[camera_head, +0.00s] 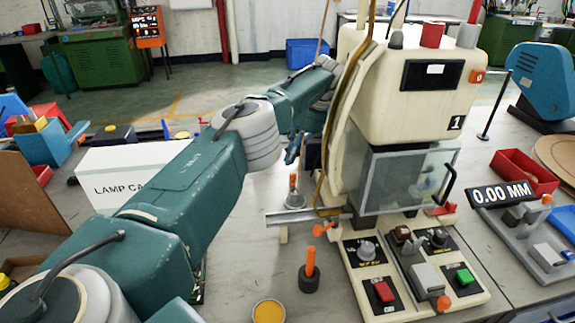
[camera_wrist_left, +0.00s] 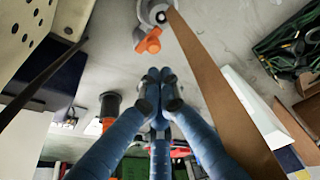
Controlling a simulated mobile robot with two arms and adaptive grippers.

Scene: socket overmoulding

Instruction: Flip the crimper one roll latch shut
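Crimper one is the cream machine (camera_head: 405,75) marked "1", with a clear guard (camera_head: 405,182) at its front. My left gripper (camera_head: 293,148) is just left of the machine, partly hidden by my arm. In the left wrist view its blue fingers (camera_wrist_left: 158,78) are together, with nothing visible between them. An orange lever (camera_wrist_left: 148,40) on a grey round part (camera_wrist_left: 155,12) lies just beyond the fingertips, apart from them in the picture; it may be the roll latch. In the head view an orange lever (camera_head: 322,229) sits at the machine's lower left; I cannot tell whether it is the same part. My right gripper is not in view.
A brown strip (camera_wrist_left: 215,85) runs close beside the fingers. An upright orange handle (camera_head: 310,262) and a yellow-filled cup (camera_head: 268,312) stand on the bench in front. A control panel (camera_head: 405,265) with switches is at the machine's foot. A gauge marked 0.00 MM (camera_head: 500,194) is at right.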

